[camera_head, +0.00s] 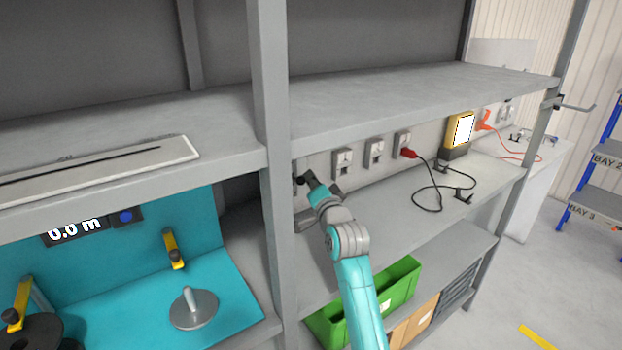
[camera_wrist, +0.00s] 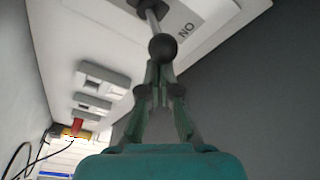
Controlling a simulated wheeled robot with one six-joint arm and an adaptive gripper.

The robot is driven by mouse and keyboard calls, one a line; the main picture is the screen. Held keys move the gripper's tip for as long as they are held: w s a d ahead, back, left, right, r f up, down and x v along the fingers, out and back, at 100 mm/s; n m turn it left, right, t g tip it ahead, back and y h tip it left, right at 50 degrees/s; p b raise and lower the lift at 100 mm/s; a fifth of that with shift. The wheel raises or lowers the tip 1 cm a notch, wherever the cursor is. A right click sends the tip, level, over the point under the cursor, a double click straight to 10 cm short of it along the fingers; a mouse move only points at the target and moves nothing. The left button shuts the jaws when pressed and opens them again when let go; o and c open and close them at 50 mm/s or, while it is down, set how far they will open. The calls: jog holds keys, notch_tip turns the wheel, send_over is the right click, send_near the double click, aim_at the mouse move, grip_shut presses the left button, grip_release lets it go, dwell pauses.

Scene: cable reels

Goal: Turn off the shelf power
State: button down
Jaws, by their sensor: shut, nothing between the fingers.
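In the wrist view, a metal lever (camera_wrist: 152,22) with a black ball knob (camera_wrist: 163,47) sticks out of a pale switch plate (camera_wrist: 205,12). Lettering that reads as an upside-down "ON" is beside the lever. My gripper (camera_wrist: 162,92) is shut and empty, with its fingertips just below the knob in this view. I cannot tell whether they touch it. In the head view my gripper (camera_head: 306,182) is at the back wall, just right of the grey shelf post. The arm and post hide most of the switch there.
Several wall sockets (camera_head: 374,153) line the wall to the right. A red plug (camera_head: 408,153) has a black cable lying on the shelf board (camera_head: 395,205). A yellow device (camera_head: 460,130) stands farther right. The upright post (camera_head: 270,130) is close on the left; a green crate (camera_head: 400,285) is below.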

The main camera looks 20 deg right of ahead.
jog(key=shift+s+f, duration=0.1)
jog(key=shift+f, duration=0.25)
jog(key=shift+s+f, duration=0.25)
jog(key=shift+f, duration=0.8)
jog(key=shift+d, duration=0.1)
jog(key=s+f, duration=0.1)
jog(key=s, duration=1.1)
jog(key=shift+d, duration=0.2)
jog(key=shift+f, duration=0.1)
